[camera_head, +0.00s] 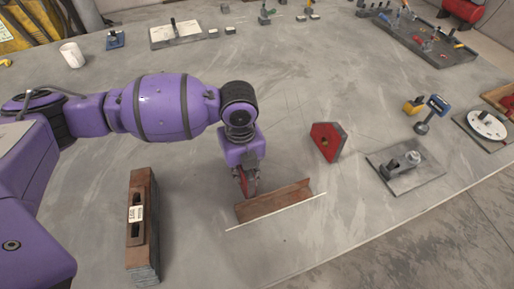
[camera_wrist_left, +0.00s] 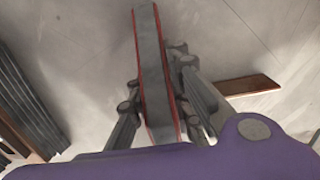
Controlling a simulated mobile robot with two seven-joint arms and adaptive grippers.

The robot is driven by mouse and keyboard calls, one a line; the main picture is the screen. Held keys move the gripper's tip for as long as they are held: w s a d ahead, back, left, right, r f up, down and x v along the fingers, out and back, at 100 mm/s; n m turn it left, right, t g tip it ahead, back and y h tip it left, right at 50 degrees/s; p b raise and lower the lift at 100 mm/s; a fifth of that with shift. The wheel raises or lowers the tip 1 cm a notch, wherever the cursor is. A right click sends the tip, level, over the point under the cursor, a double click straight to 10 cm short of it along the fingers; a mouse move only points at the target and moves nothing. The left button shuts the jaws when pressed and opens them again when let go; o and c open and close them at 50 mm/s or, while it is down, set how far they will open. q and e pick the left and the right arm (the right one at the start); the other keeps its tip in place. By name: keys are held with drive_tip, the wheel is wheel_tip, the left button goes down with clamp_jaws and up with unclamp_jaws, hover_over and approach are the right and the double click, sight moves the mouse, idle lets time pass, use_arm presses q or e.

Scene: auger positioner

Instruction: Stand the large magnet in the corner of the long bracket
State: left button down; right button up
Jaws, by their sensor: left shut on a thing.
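My left gripper (camera_head: 247,188) points down at the left end of the long bracket (camera_head: 275,205), a rusty brown angle lying on the table. In the left wrist view the gripper is shut on a grey, red-sided magnet (camera_wrist_left: 154,75), gripped between its fingers. In the head view the arm and fingers hide most of this held magnet, so I cannot tell whether it touches the bracket. A second red magnet with grey edges (camera_head: 327,142) stands on the table behind and right of the bracket. I cannot compare the two magnets' sizes surely. My right gripper is out of view.
A dark stack with a rusty slotted piece (camera_head: 142,215) stands left of the bracket. A grey plate with a clamp (camera_head: 405,170) lies to the right, near the table's front edge. A tool tray (camera_head: 430,40) is far back right. A white line runs along the bracket's front.

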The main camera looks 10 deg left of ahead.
use_arm(q)
drive_tip(key=shift+s+d+f, duration=0.1)
drive_tip(key=shift+s, duration=0.05)
drive_tip(key=c, duration=1.5)
unclamp_jaws()
drive_tip(key=shift+c, duration=0.2)
wheel_tip(320, 180, up, 12)
drive_tip(key=shift+r, duration=0.1)
